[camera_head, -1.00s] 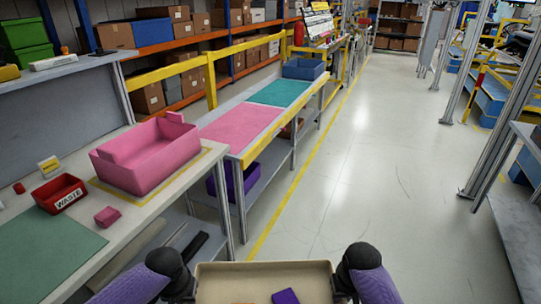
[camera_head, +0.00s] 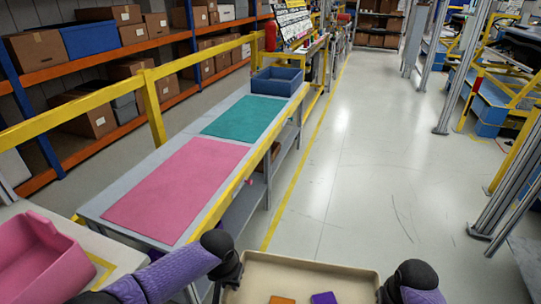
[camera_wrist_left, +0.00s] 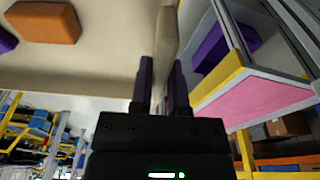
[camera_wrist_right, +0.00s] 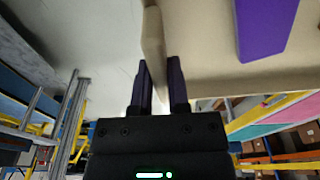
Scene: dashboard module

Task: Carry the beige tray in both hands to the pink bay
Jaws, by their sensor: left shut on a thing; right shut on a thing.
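The beige tray (camera_head: 345,288) is held in front of me at the bottom of the head view, with an orange block (camera_head: 282,300) and a purple block (camera_head: 325,298) in it. My left gripper (camera_head: 232,282) is shut on the tray's left wall; in the left wrist view the fingers (camera_wrist_left: 160,85) straddle the rim. My right gripper (camera_head: 385,290) is shut on the right wall, and the right wrist view shows its fingers (camera_wrist_right: 158,85) around the rim. The pink bay (camera_head: 175,190) is a flat pink area on the bench, ahead and left of the tray.
A teal area (camera_head: 245,116) and a blue bin (camera_head: 277,81) lie farther along the bench. A pink box (camera_head: 38,262) stands on the near left table. A yellow rail (camera_head: 150,105) runs behind the bench. The floor aisle (camera_head: 350,170) on the right is clear.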

